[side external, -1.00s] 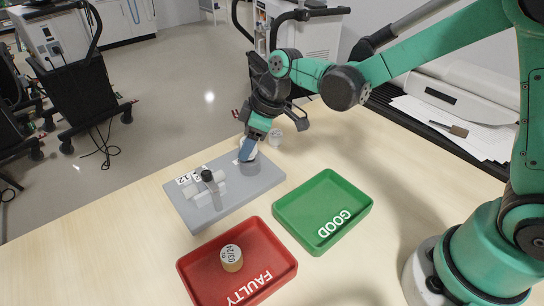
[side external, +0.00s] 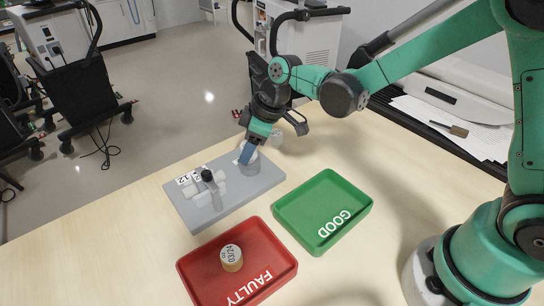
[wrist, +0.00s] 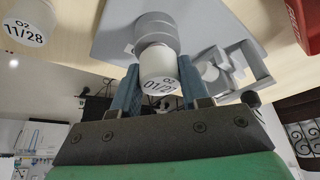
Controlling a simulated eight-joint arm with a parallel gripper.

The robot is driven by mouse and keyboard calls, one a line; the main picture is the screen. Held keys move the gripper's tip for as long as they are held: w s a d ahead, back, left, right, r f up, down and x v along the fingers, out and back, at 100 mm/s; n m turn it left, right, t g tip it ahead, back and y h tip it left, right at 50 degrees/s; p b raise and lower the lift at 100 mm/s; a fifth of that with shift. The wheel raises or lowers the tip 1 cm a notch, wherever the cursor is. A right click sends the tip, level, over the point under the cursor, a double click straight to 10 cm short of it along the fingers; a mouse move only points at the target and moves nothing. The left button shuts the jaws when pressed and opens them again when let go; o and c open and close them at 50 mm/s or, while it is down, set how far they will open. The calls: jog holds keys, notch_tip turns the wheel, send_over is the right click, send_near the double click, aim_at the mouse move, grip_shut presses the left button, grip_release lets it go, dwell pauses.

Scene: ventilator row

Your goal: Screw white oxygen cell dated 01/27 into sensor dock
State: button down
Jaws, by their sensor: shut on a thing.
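The white oxygen cell marked O2 and 01/2-something (wrist: 158,68), its last digit partly hidden, sits between the blue fingers of my gripper (wrist: 157,90). In the wrist view the cell is lined up end to end with the grey round sensor dock (wrist: 155,30) and appears to touch it. I cannot tell how far it is threaded in. In the side view my gripper (side external: 247,156) points down at the dock (side external: 251,168), on the right part of the grey base plate (side external: 232,204). The fingers and wrist hide most of the cell there.
A second white cell marked 11/28 (wrist: 28,25) stands on the table beside the plate. A grey fixture with a black-topped lever (side external: 208,180) is on the plate's left. The red FAULTY tray (side external: 262,262) holds a yellowish 03/24 cell (side external: 231,258). The green GOOD tray (side external: 300,205) is empty.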

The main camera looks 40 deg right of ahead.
jog(key=c, duration=0.6)
grip_release()
jog(key=shift+o, duration=0.2)
jog(key=shift+r, duration=0.1)
jog(key=shift+r, duration=0.4)
grip_shut()
jog(key=m+h, duration=0.1)
jog(key=m, duration=0.2)
jog(key=m+t+h, duration=0.1)
jog(key=m, duration=0.1)
jog(key=shift+m, duration=0.4)
